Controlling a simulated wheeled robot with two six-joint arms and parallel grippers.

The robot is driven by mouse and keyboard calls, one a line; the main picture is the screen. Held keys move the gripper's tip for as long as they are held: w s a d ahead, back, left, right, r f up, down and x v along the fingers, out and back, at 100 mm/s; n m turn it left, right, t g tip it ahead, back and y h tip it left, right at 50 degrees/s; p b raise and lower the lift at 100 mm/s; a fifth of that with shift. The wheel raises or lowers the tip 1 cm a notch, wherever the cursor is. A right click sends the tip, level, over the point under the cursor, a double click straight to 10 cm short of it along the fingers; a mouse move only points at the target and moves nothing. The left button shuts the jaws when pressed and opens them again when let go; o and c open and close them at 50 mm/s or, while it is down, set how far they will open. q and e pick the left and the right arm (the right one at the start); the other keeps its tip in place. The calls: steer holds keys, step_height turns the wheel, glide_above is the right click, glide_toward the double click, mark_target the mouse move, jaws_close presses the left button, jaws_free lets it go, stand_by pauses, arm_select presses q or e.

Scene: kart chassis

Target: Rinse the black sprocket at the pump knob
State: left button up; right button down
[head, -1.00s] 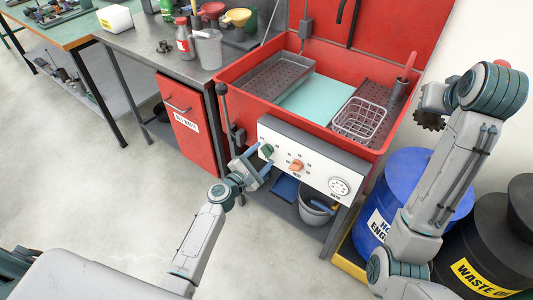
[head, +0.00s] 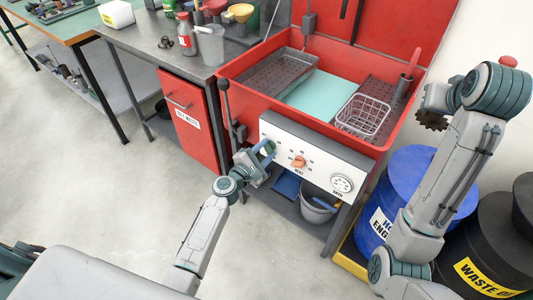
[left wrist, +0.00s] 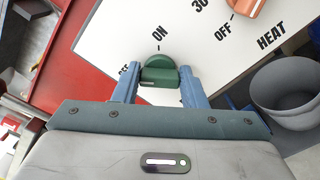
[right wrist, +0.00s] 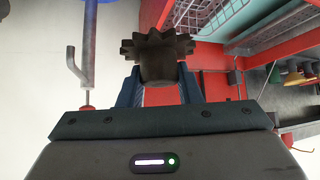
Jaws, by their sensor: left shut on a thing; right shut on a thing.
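The pump knob, a green knob, sits at the left end of the white panel (head: 325,176) on the sink's front. In the left wrist view the knob (left wrist: 160,68) is between the fingers of my left gripper (left wrist: 158,88), which is shut on it. "ON" shows above it, and a label at its left is partly hidden. My left gripper also shows in the head view (head: 264,154). The black sprocket (head: 432,120) is toothed and held up right of the sink, above the blue drum. In the right wrist view my right gripper (right wrist: 160,88) is shut on the sprocket (right wrist: 158,50).
The red sink (head: 312,125) holds a grey perforated tray (head: 274,74) and a wire basket (head: 362,116). An orange heat knob (head: 298,162) is right of the pump knob. A blue drum (head: 412,172) and a black waste drum (head: 493,235) stand at the right.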

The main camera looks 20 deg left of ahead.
mark_target(436, 120)
arm_select(q)
steer(key=shift+f+m+b, duration=0.25)
steer(key=shift+m+b, duration=0.4)
steer(key=shift+m, duration=0.15)
arm_select(e)
step_height(436, 120, down, 2)
steer(key=shift+f, duration=0.1)
arm_select(q)
steer(key=shift+r, duration=0.15)
steer(key=o, duration=1)
steer(key=b+v, duration=0.1)
steer(key=v, duration=1.1)
steer(key=shift+b, duration=0.35)
arm_select(e)
steer(key=shift+f, duration=0.8)
